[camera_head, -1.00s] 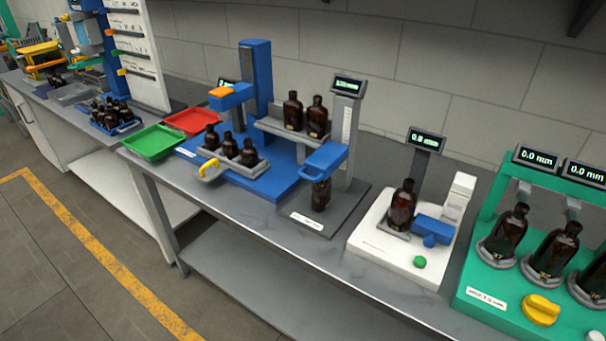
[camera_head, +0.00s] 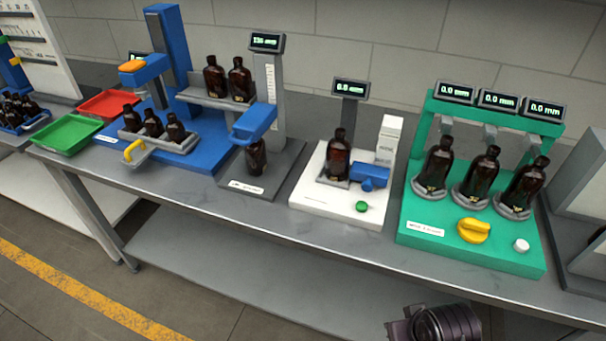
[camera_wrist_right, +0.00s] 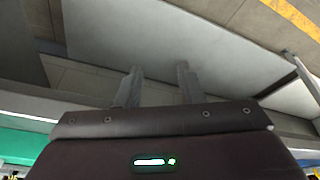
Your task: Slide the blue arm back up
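A blue arm (camera_head: 254,121) juts forward from the grey gauge post (camera_head: 270,85), whose display appears to read 136 mm. An amber bottle (camera_head: 256,158) stands on the dark base directly below it; the arm is at or very near its top, and contact is unclear. Another blue arm (camera_head: 150,68) with an orange top is on the tall blue column to the left. In the right wrist view my right gripper (camera_wrist_right: 158,85) has its two fingers apart with nothing between them. It is away from the gauge. My left gripper is not in view.
To the right stand a white station (camera_head: 325,205) with one bottle and a green station (camera_head: 470,250) with several. A blue station with two raised bottles (camera_head: 226,80) is left of the gauge. Green (camera_head: 67,135) and red trays lie farther left. The bench's front strip is clear.

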